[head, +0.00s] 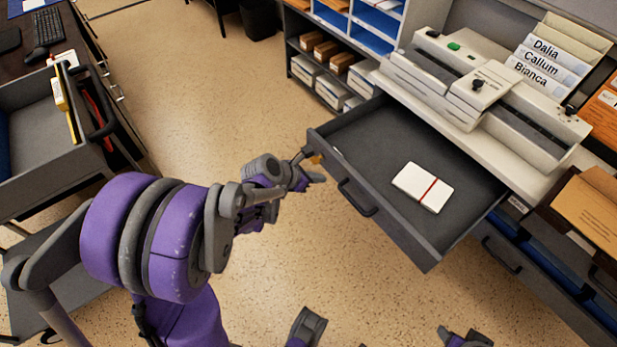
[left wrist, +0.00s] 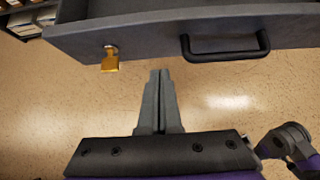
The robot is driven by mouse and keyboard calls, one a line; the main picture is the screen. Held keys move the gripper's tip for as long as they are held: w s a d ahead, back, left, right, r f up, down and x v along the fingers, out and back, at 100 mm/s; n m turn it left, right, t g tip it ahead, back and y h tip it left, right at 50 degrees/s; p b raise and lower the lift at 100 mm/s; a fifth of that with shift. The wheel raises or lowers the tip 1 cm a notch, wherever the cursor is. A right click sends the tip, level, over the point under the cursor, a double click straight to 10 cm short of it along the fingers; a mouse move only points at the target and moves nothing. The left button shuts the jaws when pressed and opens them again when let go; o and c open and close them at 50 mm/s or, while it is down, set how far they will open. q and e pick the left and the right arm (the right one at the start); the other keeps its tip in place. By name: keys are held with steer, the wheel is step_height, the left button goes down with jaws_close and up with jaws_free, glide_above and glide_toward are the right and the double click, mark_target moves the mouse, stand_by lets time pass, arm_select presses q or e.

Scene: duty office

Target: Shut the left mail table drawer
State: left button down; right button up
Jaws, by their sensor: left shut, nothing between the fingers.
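The left mail table drawer (head: 400,135) is grey and pulled well out from under the white counter. My left gripper (head: 317,178) is shut and empty, in front of the panel between key and handle. In the wrist view its fingertips (left wrist: 160,73) sit below the panel, apparently apart from it.
A white stack with a red band (head: 423,187) lies in the drawer. Another open drawer (head: 45,125) juts out at left. The speckled floor between is clear.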

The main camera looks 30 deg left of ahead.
arm_select(q)
steer(key=w, duration=0.1)
steer(key=w+d, duration=0.1)
steer(key=w+f, duration=0.1)
steer(key=shift+w+d+f, duration=0.1)
steer(key=shift+w+d, duration=0.1)
steer(key=shift+w, duration=0.15)
steer(key=shift+w+d, duration=0.2)
steer(key=shift+w, duration=0.4)
arm_select(e)
steer(key=shift+f, duration=0.3)
